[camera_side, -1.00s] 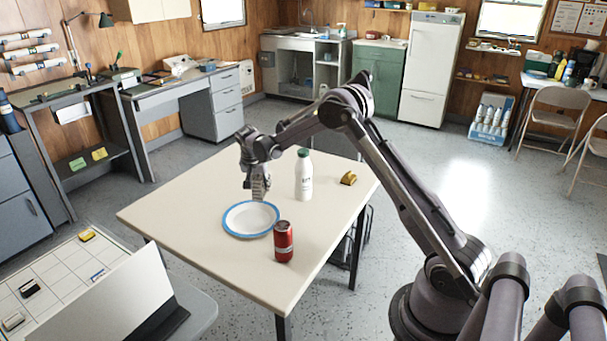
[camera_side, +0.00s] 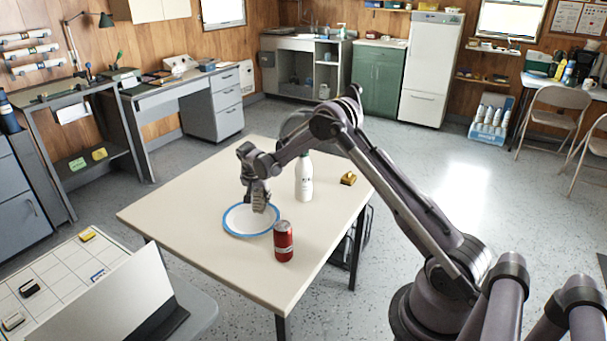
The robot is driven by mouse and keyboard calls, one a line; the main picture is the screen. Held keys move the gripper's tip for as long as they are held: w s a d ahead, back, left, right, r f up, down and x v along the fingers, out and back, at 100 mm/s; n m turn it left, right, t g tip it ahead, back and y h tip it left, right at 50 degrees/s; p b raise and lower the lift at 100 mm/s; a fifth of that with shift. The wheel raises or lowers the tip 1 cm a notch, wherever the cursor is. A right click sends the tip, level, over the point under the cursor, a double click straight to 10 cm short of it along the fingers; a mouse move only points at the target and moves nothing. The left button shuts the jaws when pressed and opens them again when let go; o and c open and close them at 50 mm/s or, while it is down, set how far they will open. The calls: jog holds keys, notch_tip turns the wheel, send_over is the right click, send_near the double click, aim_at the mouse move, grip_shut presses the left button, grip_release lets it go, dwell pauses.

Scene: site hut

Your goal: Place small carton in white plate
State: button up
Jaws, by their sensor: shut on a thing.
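The white plate (camera_side: 236,232), with a blue rim, lies on the cream table. My gripper (camera_side: 259,200) points down over the plate's upper right part. It is shut on the small carton (camera_side: 260,205), which shows only as a small greyish shape at the fingertips, mostly hidden by them. The carton is over the plate. I cannot tell whether it touches the plate's surface.
A red can (camera_side: 283,241) stands close to the plate's lower right. A white bottle (camera_side: 304,178) stands behind and right of my gripper. A small yellow-brown object (camera_side: 348,178) lies farther right. The table's left part (camera_side: 170,215) is clear.

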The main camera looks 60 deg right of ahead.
jog(key=shift+f, duration=0.25)
jog(key=o, duration=1.1)
jog(key=shift+c, duration=0.2)
jog(key=s+a+r+n, duration=0.1)
jog(key=s+a+r, duration=0.15)
jog(key=r, duration=0.35)
jog(key=s+a+r+n+t, duration=0.1)
jog(key=s+a+r, duration=0.1)
jog(key=a+r, duration=0.35)
jog(key=s+a+r+n, duration=0.1)
jog(key=s+a+r, duration=0.1)
jog(key=r, duration=0.6)
jog(key=s+a+r+n+t+y, duration=0.1)
jog(key=s+a+n, duration=0.4)
jog(key=s, duration=0.6)
jog(key=s+a+n+t+y, duration=0.3)
jog(key=s+a+n, duration=0.2)
jog(key=s+a, duration=0.5)
jog(key=shift+s+r, duration=0.35)
jog(key=shift+s, duration=0.5)
